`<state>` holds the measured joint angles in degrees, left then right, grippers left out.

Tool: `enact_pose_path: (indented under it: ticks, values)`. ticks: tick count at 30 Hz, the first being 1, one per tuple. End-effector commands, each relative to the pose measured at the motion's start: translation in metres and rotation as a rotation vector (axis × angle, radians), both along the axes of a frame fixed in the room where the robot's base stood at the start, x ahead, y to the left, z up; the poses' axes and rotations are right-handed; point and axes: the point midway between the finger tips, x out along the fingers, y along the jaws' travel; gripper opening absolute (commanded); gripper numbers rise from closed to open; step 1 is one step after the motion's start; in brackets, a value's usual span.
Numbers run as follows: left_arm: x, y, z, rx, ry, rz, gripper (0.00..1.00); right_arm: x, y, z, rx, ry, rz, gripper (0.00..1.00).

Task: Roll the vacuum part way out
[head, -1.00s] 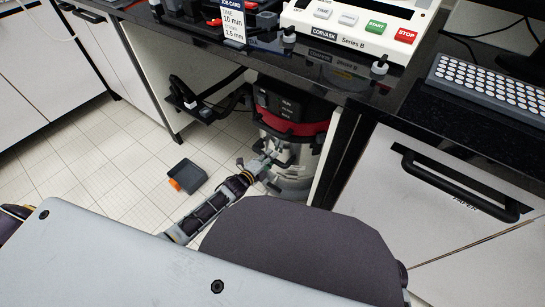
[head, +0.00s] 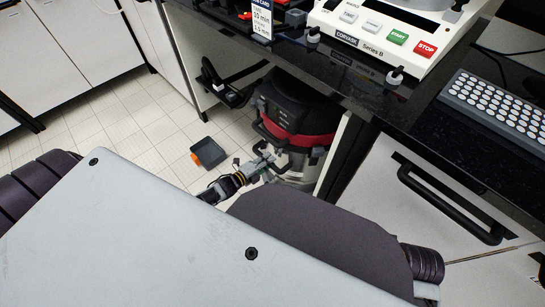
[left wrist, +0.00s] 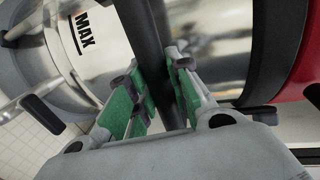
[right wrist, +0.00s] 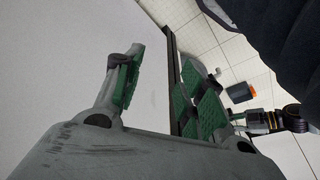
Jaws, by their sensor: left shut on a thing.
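The vacuum (head: 318,137) has a dark lid, a red band and a shiny metal drum. It stands upright on the floor at the opening under the counter, its lid close to the counter's front edge. My left gripper (head: 263,167) is at its front left side. In the left wrist view, that gripper (left wrist: 158,88) is shut on a black bar, the vacuum's handle (left wrist: 143,30), with the metal drum and its MAX mark behind. My right gripper (right wrist: 160,88) is open and empty in the right wrist view, in front of a pale panel. It is hidden in the head view.
A dark grey tray with an orange part (head: 208,153) lies on the tiled floor left of the vacuum. A black bracket-like fixture (head: 225,85) sticks out left of the vacuum. The black counter (head: 335,75) overhangs it, and a white drawer front (head: 440,190) stands at the right.

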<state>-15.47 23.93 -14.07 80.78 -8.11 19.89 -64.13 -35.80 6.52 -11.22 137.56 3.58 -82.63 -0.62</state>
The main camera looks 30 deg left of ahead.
Motion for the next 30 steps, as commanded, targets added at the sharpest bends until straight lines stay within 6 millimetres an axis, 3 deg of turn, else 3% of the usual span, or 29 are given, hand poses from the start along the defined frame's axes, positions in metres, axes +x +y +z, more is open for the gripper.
enact_pose_path:
  ticks: [11,30]
  values:
    - [-0.044,0.016,0.000,0.000,0.006,0.000,0.00,0.000,-0.004,-0.025,-0.022,0.048,-0.005,0.40]
    - [-0.169,0.062,0.000,0.000,0.008,0.002,0.00,-0.010,-0.016,-0.079,-0.072,0.150,-0.014,0.40]
